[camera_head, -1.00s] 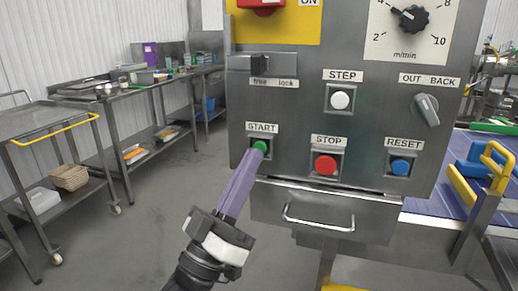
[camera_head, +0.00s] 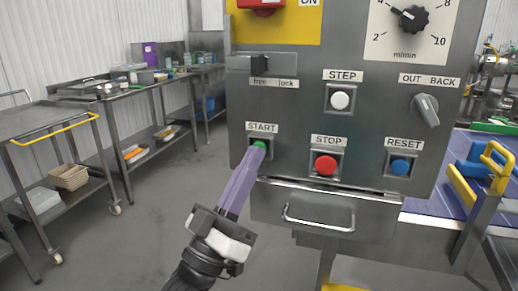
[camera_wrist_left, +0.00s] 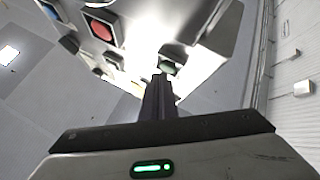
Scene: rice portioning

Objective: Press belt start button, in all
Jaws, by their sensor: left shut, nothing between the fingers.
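The control panel (camera_head: 290,112) carries a green start button (camera_head: 259,144) under a START label at its lower left. My left gripper (camera_head: 257,150) is shut and empty, with its purple fingers pointing up at the green button. The fingertips overlap the lower part of the button in the head view; I cannot tell whether it is pressed in. In the left wrist view the closed fingers (camera_wrist_left: 160,82) end right at the dark green button (camera_wrist_left: 170,66). My right gripper is out of view.
A red STOP button (camera_head: 326,165), a blue RESET button (camera_head: 400,167) and a white STEP button (camera_head: 340,100) share the panel. A drawer handle (camera_head: 318,220) juts out below. A blue belt (camera_head: 425,197) lies at right.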

